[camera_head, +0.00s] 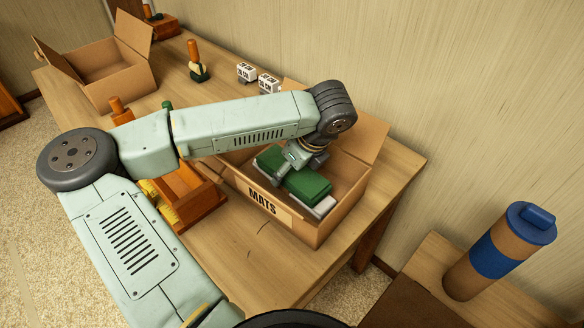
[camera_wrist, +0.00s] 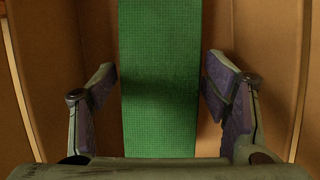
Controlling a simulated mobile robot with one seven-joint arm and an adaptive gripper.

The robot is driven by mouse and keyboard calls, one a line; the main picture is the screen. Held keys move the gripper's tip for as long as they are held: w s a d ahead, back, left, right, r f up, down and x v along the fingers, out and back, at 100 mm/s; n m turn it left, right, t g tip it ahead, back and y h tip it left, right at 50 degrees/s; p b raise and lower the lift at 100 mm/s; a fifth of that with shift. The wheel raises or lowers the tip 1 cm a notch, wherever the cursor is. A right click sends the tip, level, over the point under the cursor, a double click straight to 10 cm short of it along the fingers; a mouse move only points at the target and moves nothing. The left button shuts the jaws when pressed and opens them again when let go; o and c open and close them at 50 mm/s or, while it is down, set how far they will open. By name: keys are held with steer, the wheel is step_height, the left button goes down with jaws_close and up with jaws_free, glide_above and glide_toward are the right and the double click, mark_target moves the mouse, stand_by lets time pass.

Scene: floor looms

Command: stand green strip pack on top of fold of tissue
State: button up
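The green strip pack (camera_head: 309,187) lies flat, long side along the box, inside the open cardboard box marked MATS (camera_head: 232,178). A pale grey-white flat piece (camera_head: 323,207) shows under its near right end; I cannot tell for sure if it is the fold of tissue. My gripper (camera_head: 284,172) is down in the box over the middle of the pack. In the wrist view the pack (camera_wrist: 158,80) runs up the picture between the two spread fingers of my gripper (camera_wrist: 162,88). A small gap shows on each side, so the fingers are open and not pressing on it.
The box walls stand close around my gripper, with a raised flap at the right. A wooden holder (camera_head: 199,196) stands left of the box. White printed blocks (camera_head: 268,83) and a wood-handled tool (camera_head: 196,62) stand behind. Another open box (camera_head: 112,76) is at far left. The table front is clear.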

steer(key=shift+o, duration=0.6)
steer(key=shift+r, duration=0.1)
steer(key=shift+r, duration=0.15)
steer(key=b+v, duration=0.3)
steer(key=v, duration=0.8)
steer(key=shift+s+d+r, duration=0.15)
steer(key=shift+r, duration=0.15)
steer(key=shift+c, duration=0.2)
